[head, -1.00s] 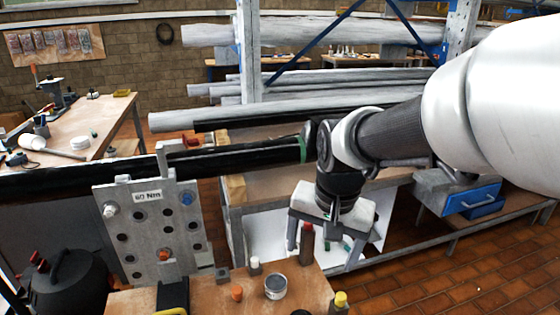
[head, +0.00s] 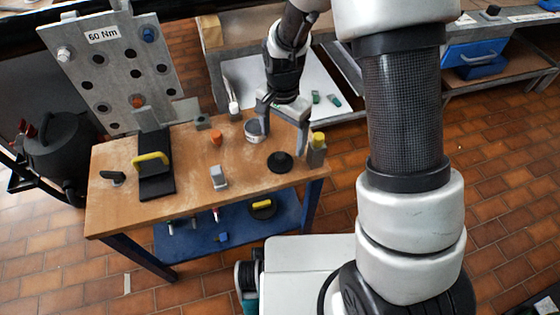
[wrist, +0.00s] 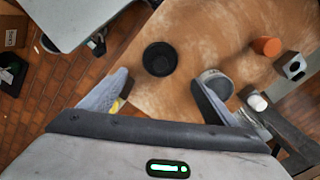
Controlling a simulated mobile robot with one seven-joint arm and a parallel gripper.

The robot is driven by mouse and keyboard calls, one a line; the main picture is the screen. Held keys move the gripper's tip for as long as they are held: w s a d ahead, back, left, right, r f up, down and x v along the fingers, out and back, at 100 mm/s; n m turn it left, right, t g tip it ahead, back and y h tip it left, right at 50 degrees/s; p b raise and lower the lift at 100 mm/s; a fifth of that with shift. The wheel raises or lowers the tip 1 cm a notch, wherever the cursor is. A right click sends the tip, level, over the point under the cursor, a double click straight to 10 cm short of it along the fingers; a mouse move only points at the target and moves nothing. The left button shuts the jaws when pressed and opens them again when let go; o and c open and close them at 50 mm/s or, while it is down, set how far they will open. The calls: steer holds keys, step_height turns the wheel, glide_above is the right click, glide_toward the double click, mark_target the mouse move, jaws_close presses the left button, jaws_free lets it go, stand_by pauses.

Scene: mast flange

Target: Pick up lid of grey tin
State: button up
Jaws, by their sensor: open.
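The grey tin (head: 254,131) stands on the wooden bench, close to one finger of my gripper. In the wrist view the tin (wrist: 217,82) is beside the right finger, which hides part of it. Its round top has a light rim; I cannot tell whether a lid is on it. A black round piece (head: 280,161) lies nearer the bench's front edge; in the wrist view it (wrist: 160,59) is ahead of the fingers. My gripper (head: 282,124) is open, pointing down above the bench, with nothing visible between its fingers.
A yellow-capped bottle (head: 317,150) stands close to the other finger. An orange piece (head: 216,137), a white-capped piece (head: 234,111) and a grey block (head: 218,178) stand to the left. The upright drilled plate (head: 110,70) rises behind. The bench's front middle (head: 250,190) is clear.

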mark_target(281, 155)
step_height(281, 155, down, 2)
steer(key=shift+f, duration=0.2)
steer(key=f, duration=0.1)
steer(key=f+b, duration=0.1)
steer(key=f, duration=0.1)
steer(key=f+b, duration=0.1)
steer(key=f, duration=0.1)
steer(key=shift+s+a, duration=0.2)
steer(key=shift+s, duration=0.1)
steer(key=c, duration=1.1)
